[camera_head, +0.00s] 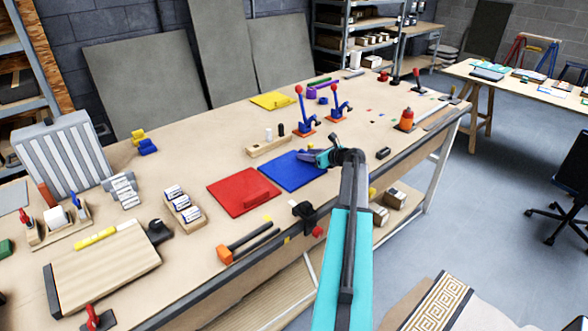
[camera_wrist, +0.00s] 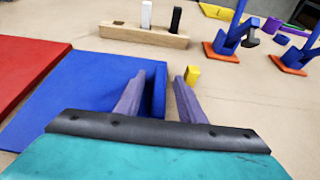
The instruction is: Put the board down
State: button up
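A blue board (camera_head: 285,172) lies flat on the workbench in the head view. It fills the left middle of the wrist view (camera_wrist: 75,92), with a raised blue handle (camera_wrist: 159,92) at its right side. My gripper (camera_head: 312,157) is low over the board's right part. In the wrist view my gripper (camera_wrist: 160,85) has its two grey-purple fingers apart. The handle stands between them, close to the left finger, with bare table showing between it and the right finger. A red board (camera_head: 235,190) with a raised handle lies flat to the left.
A yellow block (camera_wrist: 192,76) is just beyond the right finger. A wooden holder (camera_wrist: 143,34) with a white and a black peg stands behind the board. Blue clamps with orange bases (camera_head: 307,125) stand farther back. The workbench (camera_head: 215,150) has bare room between these.

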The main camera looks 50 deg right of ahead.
jog(key=shift+c, duration=0.4)
grip_shut()
jog(key=shift+r, duration=0.15)
jog(key=shift+r+b, duration=1.45)
jog(key=shift+r, duration=3.45)
jog(key=shift+r, duration=0.1)
